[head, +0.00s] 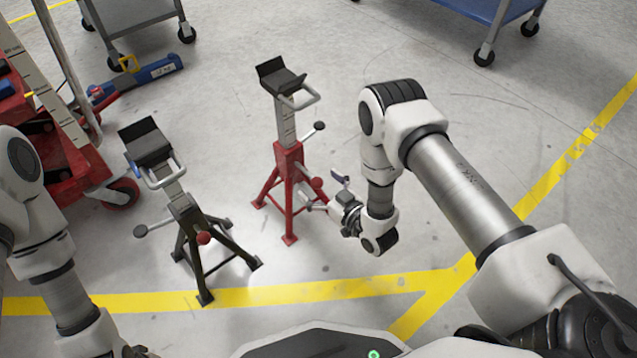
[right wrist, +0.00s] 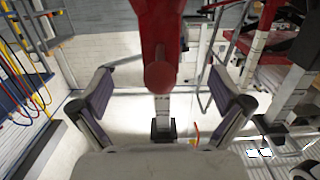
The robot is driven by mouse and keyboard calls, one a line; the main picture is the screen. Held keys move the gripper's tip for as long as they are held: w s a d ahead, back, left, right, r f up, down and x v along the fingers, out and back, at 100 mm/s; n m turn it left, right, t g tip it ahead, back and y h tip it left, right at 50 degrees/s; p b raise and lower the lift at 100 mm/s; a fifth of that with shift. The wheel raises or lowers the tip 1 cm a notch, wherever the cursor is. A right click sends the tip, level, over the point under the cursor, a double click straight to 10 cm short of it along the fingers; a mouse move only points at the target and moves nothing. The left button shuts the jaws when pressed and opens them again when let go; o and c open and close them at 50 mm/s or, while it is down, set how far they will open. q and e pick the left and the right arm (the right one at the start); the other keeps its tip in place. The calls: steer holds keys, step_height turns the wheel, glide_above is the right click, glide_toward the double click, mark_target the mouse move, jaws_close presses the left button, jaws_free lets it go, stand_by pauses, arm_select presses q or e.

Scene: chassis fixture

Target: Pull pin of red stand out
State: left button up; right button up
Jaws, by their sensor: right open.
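The red stand (head: 288,165) stands upright on the floor, with a black saddle on a ruled grey post and a lever with a black knob. Its red pin knob (head: 317,183) sticks out on the right side. My right gripper (head: 325,192) is open beside that knob. In the right wrist view, the round red knob (right wrist: 159,76) shows between the two spread fingers of the gripper (right wrist: 162,103), with neither finger touching it. The red stand (right wrist: 158,20) is behind it, and its post runs down the picture.
A black stand (head: 187,205) with its own red knob stands left of the red one. A red wheeled jack or cart (head: 85,165) is at the left. A grey cart (head: 135,15) and a blue cart (head: 490,10) stand at the back. The floor right of the red stand is clear.

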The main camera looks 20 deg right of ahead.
steer(key=shift+s, duration=0.1)
steer(key=p+v, duration=0.4)
steer(key=v, duration=0.3)
steer(key=shift+s+d+f, duration=0.15)
steer(key=shift+s+f, duration=0.2)
steer(key=shift+s, duration=0.05)
